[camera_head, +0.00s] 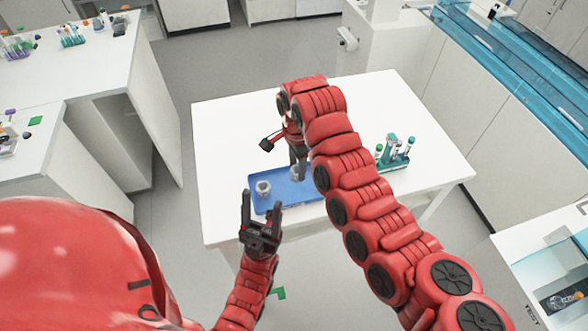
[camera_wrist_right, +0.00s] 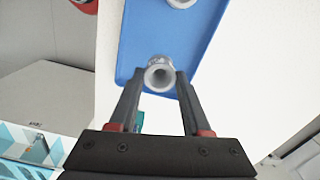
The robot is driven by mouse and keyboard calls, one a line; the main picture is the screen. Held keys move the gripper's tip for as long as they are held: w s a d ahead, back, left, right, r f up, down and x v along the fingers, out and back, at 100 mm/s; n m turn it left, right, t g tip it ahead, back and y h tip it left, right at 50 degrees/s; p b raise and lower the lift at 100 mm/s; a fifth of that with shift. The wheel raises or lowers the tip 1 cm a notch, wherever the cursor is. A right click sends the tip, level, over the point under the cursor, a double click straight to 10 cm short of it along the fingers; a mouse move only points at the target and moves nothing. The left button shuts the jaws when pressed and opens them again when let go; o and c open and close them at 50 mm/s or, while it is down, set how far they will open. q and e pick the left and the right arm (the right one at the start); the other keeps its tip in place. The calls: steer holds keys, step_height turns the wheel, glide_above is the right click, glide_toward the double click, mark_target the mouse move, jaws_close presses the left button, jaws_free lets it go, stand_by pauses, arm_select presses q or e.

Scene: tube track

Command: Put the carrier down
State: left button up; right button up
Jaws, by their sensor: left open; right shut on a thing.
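A blue tray (camera_head: 280,182) lies near the front edge of the white table. My right gripper (camera_head: 298,157) points down over the tray and is shut on a grey round carrier (camera_head: 297,172). In the right wrist view this carrier (camera_wrist_right: 159,75) sits between the fingertips, its round opening facing the camera, over one end of the tray (camera_wrist_right: 165,40). Whether its base touches the tray cannot be told. A second grey carrier (camera_head: 263,188) stands upright on the tray's left part. My left gripper (camera_head: 262,203) is open and empty at the table's front edge.
A rack with teal-capped tubes (camera_head: 395,150) stands on the table to the right of the tray, behind my right arm. The table's back and left (camera_head: 230,130) are clear. Other benches with tube racks (camera_head: 72,38) stand at the left.

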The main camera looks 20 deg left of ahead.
mark_target(294, 170)
steer(key=shift+w+a, duration=0.55)
steer(key=shift+a, duration=0.1)
steer(key=shift+f+p, duration=0.15)
steer(key=shift+p, duration=0.65)
steer(key=shift+f+p, duration=0.3)
steer(key=shift+f, duration=1.2)
steer(key=shift+f, duration=0.1)
steer(key=shift+f, duration=0.2)
steer(key=o, duration=1)
steer(key=shift+r, duration=0.1)
steer(key=shift+c, duration=0.2)
